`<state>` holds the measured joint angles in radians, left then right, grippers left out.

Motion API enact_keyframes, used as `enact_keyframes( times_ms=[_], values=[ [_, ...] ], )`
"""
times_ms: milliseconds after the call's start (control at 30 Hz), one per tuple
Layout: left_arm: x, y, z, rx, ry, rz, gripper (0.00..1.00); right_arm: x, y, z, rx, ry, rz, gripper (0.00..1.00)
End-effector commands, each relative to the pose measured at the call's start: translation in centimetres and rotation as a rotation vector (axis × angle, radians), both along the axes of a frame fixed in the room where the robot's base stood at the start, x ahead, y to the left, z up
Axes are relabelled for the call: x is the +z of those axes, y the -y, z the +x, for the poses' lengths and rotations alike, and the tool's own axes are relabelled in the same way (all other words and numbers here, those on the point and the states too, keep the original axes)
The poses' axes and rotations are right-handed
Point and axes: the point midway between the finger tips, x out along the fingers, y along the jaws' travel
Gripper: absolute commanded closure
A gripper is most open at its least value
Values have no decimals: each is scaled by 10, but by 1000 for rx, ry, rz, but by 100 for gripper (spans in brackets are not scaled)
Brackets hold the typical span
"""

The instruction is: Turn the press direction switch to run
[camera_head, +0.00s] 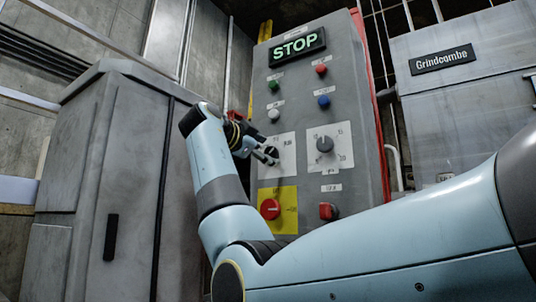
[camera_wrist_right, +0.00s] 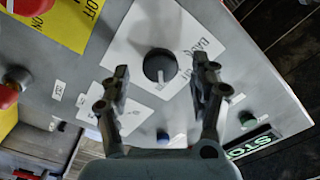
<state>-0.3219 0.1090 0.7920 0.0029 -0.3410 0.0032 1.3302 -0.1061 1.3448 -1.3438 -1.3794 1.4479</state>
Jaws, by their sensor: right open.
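The press direction switch is a round dark knob (camera_wrist_right: 160,65) on a white labelled plate (camera_wrist_right: 125,42) in the right wrist view. A light pointer mark on it points down in that view. In the head view its plate (camera_head: 288,150) shows at the left of the panel, and my gripper hides the knob. My right gripper (camera_head: 271,157) is open in front of this plate. In the right wrist view its fingers (camera_wrist_right: 164,75) stand on both sides of the knob. I cannot tell whether they touch it. My left gripper is not in view.
The grey control panel (camera_head: 352,85) carries a lit STOP sign (camera_head: 297,46), several buttons and another knob (camera_head: 325,144) to the right. A red switch (camera_head: 270,209) on yellow sits below. A grey cabinet (camera_head: 95,150) stands left. My right arm crosses the lower right foreground.

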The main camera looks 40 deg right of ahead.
Motion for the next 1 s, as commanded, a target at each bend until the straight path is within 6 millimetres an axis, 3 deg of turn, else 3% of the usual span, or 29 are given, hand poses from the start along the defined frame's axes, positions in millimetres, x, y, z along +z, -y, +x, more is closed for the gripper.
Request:
enact_keyframes(
  times_ms=[200, 400, 600, 1000],
  values=[
    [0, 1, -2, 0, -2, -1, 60, -1, -48, -18, 6, 1, 3, 37],
    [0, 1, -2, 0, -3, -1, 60, -1, -80, -32, 3, -1, 2, 37],
    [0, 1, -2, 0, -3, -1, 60, -1, -91, -37, 0, -1, 1, 37],
    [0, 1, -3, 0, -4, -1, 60, 0, -91, -38, 0, -1, 0, 37]
  ],
)
